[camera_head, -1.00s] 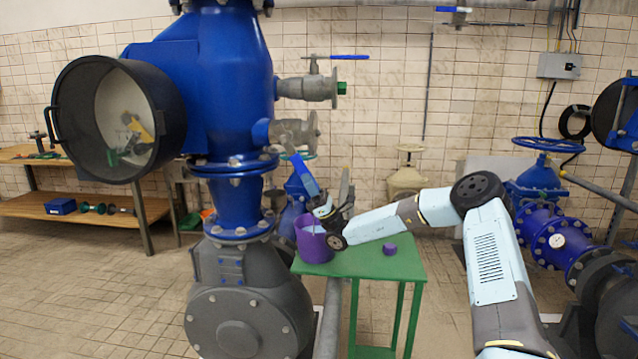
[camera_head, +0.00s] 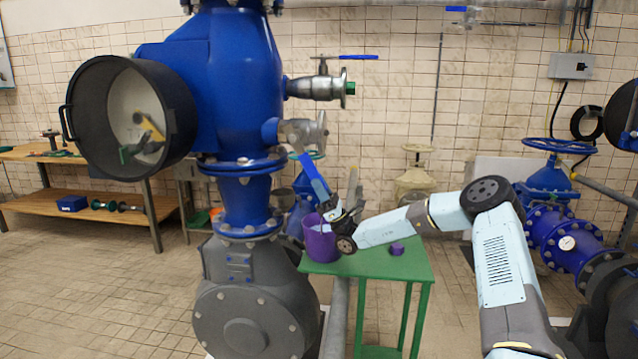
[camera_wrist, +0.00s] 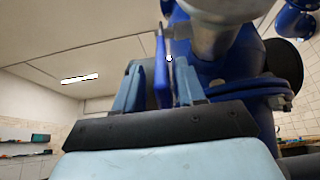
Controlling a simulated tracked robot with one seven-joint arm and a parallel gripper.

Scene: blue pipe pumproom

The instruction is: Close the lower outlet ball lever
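The lower outlet valve (camera_head: 303,132) is a grey metal ball valve on the right side of the blue vessel. Its blue lever (camera_head: 314,176) hangs down, tilted to the lower right. My gripper (camera_head: 340,195) is at the lever's lower end, above the green table. In the wrist view the lever (camera_wrist: 162,70) stands between the two fingers of my gripper (camera_wrist: 160,88), closer to the left finger. A gap shows on the right side, so the fingers look open around it. Whether either finger touches it is unclear.
A purple cup (camera_head: 320,240) and small purple block (camera_head: 397,249) sit on the green table (camera_head: 375,265) under my gripper. The upper outlet valve (camera_head: 320,86) has a horizontal blue lever (camera_head: 358,57). A large grey pump body (camera_head: 255,295) stands left of the table.

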